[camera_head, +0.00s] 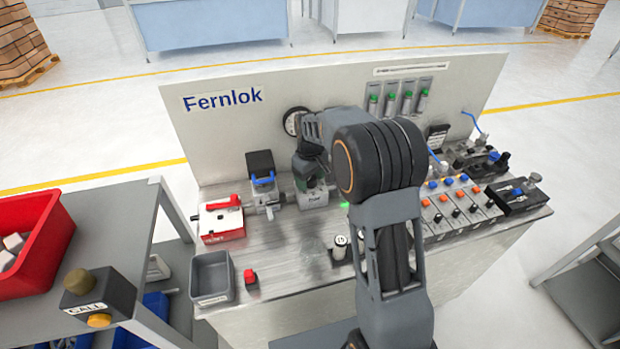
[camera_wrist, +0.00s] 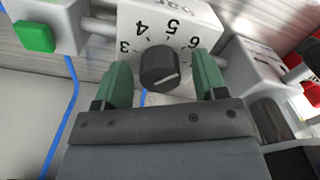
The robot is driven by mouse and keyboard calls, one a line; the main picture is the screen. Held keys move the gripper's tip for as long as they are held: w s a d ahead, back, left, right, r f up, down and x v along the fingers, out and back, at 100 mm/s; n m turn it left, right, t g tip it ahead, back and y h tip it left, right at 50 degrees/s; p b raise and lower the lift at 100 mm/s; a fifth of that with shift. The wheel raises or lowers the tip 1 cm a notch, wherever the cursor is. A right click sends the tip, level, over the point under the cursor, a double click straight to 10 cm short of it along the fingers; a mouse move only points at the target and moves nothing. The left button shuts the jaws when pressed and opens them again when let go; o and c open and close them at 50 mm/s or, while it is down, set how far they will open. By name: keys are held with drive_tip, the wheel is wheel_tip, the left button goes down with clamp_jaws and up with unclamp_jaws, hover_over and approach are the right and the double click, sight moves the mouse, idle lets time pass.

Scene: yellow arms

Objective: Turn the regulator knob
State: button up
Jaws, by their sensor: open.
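The regulator knob (camera_wrist: 160,65) is dark grey and round, with a light pointer line near its lower right edge. It sits on the white regulator body (camera_wrist: 215,18), whose scale reads 3, 4, 5, 6 upside down in the wrist view. My gripper (camera_wrist: 163,72) is open, with its green fingers on the left and right of the knob. A gap shows between each finger and the knob. In the head view my gripper (camera_head: 308,172) is just above the white regulator body (camera_head: 313,198), and the knob is hidden there by my gripper and arm.
A round gauge (camera_head: 293,121) is on the panel behind. A white box with a red handle (camera_head: 221,218) stands left of the regulator. A grey bin (camera_head: 212,278) and a red button (camera_head: 251,277) are at front left. A valve bank (camera_head: 450,205) is at right.

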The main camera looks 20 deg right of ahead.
drive_tip(key=shift+f, duration=0.1)
drive_tip(key=shift+c, duration=0.3)
drive_tip(key=c, duration=0.9)
drive_tip(key=shift+o, duration=0.2)
drive_tip(key=n, duration=0.7)
drive_tip(key=shift+n, duration=0.3)
drive_tip(key=n, duration=0.4)
drive_tip(key=shift+n+p, duration=0.3)
drive_tip(key=shift+w+n, duration=0.1)
drive_tip(key=shift+n, duration=1.6)
